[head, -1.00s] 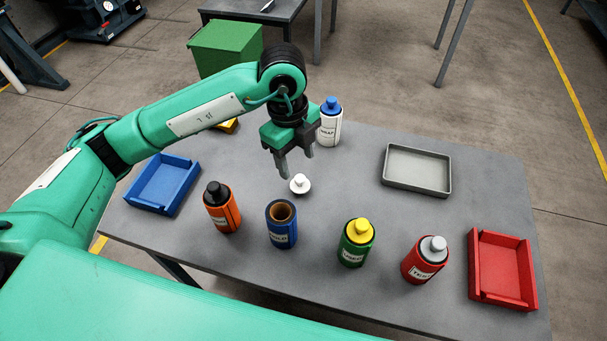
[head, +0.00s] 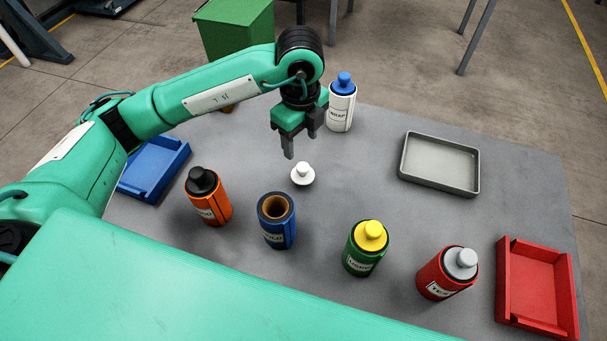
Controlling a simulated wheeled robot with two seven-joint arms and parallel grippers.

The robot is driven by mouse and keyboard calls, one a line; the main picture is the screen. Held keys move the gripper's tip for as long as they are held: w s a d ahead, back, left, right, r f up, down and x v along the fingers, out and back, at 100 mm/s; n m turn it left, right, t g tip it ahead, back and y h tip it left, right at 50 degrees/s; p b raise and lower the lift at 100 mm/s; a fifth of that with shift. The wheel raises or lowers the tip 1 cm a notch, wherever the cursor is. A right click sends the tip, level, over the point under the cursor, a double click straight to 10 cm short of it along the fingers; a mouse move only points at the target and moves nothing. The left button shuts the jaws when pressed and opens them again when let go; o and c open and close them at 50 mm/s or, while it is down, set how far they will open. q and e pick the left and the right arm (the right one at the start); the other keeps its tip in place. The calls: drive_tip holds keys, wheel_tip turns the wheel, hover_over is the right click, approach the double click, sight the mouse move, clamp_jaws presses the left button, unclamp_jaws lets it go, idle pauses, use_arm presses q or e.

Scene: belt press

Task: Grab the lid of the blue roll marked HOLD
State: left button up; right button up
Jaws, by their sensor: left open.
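The blue roll (head: 277,222) stands upright on the table with its top open, showing a brown inner core. Its label is partly turned and hard to read. A white lid (head: 302,174) with a knob lies on the table just behind the blue roll, apart from it. My left gripper (head: 300,148) is open and empty, pointing down above and slightly behind the white lid, not touching it. My right gripper is not in view.
An orange roll (head: 208,198), a green roll (head: 365,249), a red roll (head: 446,274) and a white roll (head: 341,106) stand capped. A blue tray (head: 154,170), a grey tray (head: 440,164) and a red tray (head: 538,290) sit around them on the grey table (head: 350,190).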

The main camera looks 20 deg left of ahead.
sight(303, 167)
use_arm(q)
wheel_tip(303, 167, down, 8)
drive_tip(key=shift+r+p, duration=0.25)
drive_tip(key=shift+p, duration=0.05)
drive_tip(key=f, duration=0.2)
drive_tip(key=f+p, duration=0.1)
drive_tip(key=f, duration=0.2)
drive_tip(key=shift+w+d, duration=0.2)
drive_tip(key=shift+f, duration=0.1)
drive_tip(key=c, duration=0.6)
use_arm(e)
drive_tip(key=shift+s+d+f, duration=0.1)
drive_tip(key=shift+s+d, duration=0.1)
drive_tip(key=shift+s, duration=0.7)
